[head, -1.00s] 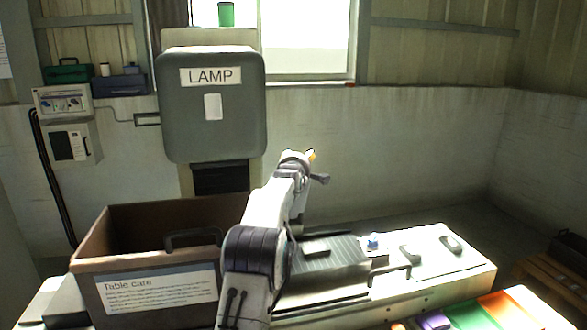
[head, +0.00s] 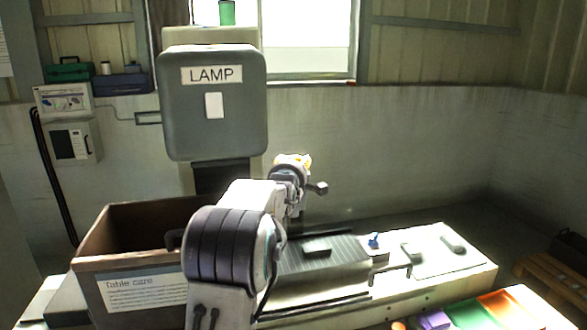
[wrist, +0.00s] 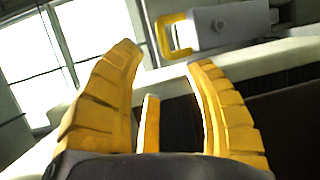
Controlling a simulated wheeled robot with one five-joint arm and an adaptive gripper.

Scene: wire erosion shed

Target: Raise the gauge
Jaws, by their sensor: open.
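My gripper (head: 293,160) is above the machine table in the head view, its yellow tips raised. In the wrist view its two ribbed yellow fingers (wrist: 165,75) stand apart, with nothing seen held between them. Beyond the fingertips in the wrist view is a grey box-like body (wrist: 235,23) with a yellow handle (wrist: 178,35); the fingers do not appear to touch it. I cannot tell for certain which thing is the gauge. A small dark block (head: 317,247) lies on the ribbed plate of the table, and a small blue-topped item (head: 374,240) stands to its right.
A brown "Table care" bin (head: 142,291) stands left of my arm. The large grey LAMP housing (head: 212,110) hangs behind. Coloured trays (head: 463,314) are at front right.

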